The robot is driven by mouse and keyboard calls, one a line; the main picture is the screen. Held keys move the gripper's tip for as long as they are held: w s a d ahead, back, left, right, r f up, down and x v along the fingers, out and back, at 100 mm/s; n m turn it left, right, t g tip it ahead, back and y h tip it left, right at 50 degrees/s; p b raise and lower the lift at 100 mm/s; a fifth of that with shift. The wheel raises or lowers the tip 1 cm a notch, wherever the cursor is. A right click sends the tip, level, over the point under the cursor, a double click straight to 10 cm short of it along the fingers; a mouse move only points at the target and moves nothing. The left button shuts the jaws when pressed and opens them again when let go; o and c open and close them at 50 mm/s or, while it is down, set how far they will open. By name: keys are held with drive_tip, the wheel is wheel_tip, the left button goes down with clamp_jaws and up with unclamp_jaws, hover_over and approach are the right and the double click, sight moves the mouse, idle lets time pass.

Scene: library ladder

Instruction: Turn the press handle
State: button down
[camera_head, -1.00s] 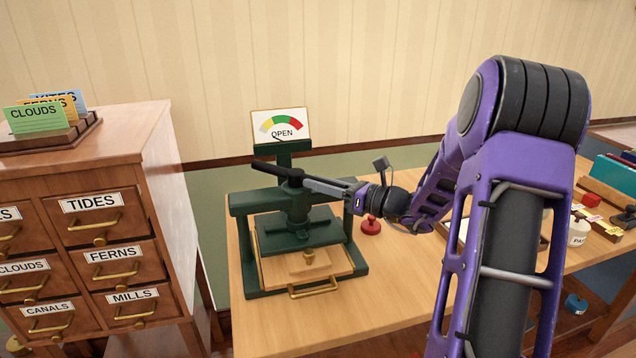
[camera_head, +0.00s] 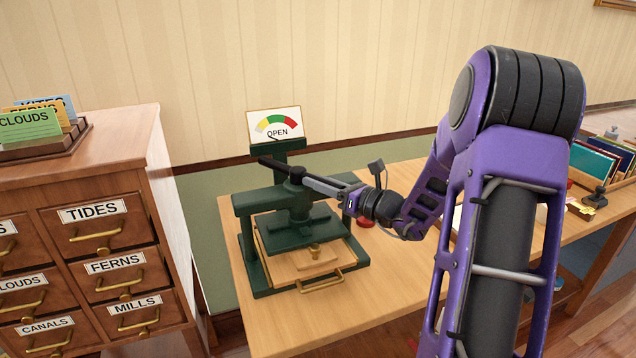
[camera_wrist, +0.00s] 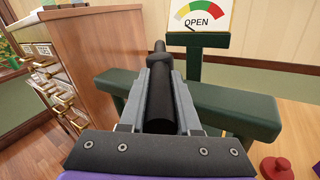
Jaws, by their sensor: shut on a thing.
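The green press (camera_head: 245,205) stands on the wooden table, with its dark bar handle (camera_head: 270,164) across the top of the screw. My gripper (camera_head: 322,186) is shut on the handle's right-hand arm. In the wrist view the handle (camera_wrist: 161,100) lies lengthwise between the two grey fingers of my gripper (camera_wrist: 160,95). A dial sign (camera_head: 274,124) behind the press reads OPEN, and its needle points to the lower left.
A card cabinet (camera_head: 105,180) with labelled drawers stands left of the press. A red knob-like object (camera_head: 366,222) is just right of the press. Books and a stamp (camera_head: 595,198) stand further right. The table front is clear.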

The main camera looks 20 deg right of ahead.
drive_tip(key=shift+s+a+m+t+h+b, duration=0.2)
drive_tip(key=shift+m+t+h, duration=0.2)
drive_tip(key=shift+h, duration=0.2)
drive_tip(key=shift+s+a+m+t+h+b, duration=0.1)
drive_tip(key=shift+a+m+t+h+b, duration=0.1)
drive_tip(key=shift+m+t+h, duration=0.3)
drive_tip(key=c, duration=0.6)
unclamp_jaws()
drive_tip(key=v, duration=1.1)
drive_tip(key=p+v, duration=0.1)
drive_tip(key=v, duration=0.5)
drive_tip(key=shift+s+r, duration=0.15)
drive_tip(key=shift+r, duration=0.2)
